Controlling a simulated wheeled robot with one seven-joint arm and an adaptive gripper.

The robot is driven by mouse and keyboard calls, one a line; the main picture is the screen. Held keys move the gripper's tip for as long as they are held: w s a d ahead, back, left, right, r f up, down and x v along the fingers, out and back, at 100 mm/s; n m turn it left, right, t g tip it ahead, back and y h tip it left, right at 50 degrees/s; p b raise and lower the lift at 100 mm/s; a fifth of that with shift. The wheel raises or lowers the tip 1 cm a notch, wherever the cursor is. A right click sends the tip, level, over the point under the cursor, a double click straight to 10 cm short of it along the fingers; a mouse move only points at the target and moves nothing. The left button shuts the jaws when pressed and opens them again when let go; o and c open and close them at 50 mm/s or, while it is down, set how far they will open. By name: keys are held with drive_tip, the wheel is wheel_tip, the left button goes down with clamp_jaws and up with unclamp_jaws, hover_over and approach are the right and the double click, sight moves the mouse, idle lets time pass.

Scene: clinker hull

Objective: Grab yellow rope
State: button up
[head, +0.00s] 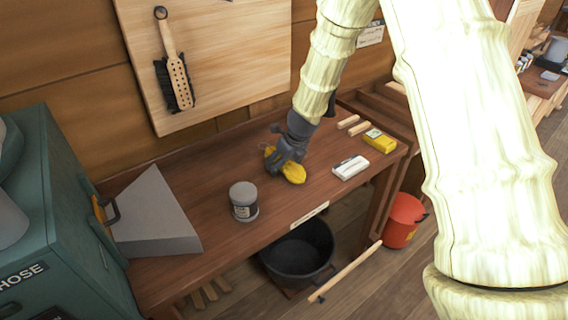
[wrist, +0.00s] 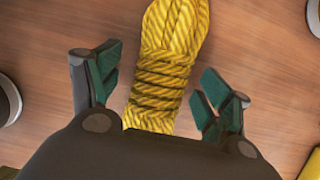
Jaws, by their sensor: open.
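The yellow rope (wrist: 165,62) is a bundled coil lying on the wooden bench top. In the wrist view it runs from the top edge down between my two green-padded fingers. My gripper (wrist: 158,88) is open around the rope, with a gap showing on each side of the bundle. The rope's lower end is hidden behind the gripper body. In the head view my gripper (head: 289,155) is low over the bench, and the rope (head: 294,173) shows in yellow on both sides of it.
A grey can (head: 244,201) stands left of the rope. A white box (head: 350,168), a yellow box (head: 379,141) and wooden pieces (head: 348,122) lie to the right. A grey wedge-shaped object (head: 155,217) is at the bench's left end. A black tub (head: 298,250) sits below.

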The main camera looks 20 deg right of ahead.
drive_tip(key=shift+f, duration=0.1)
drive_tip(key=c, duration=1.2)
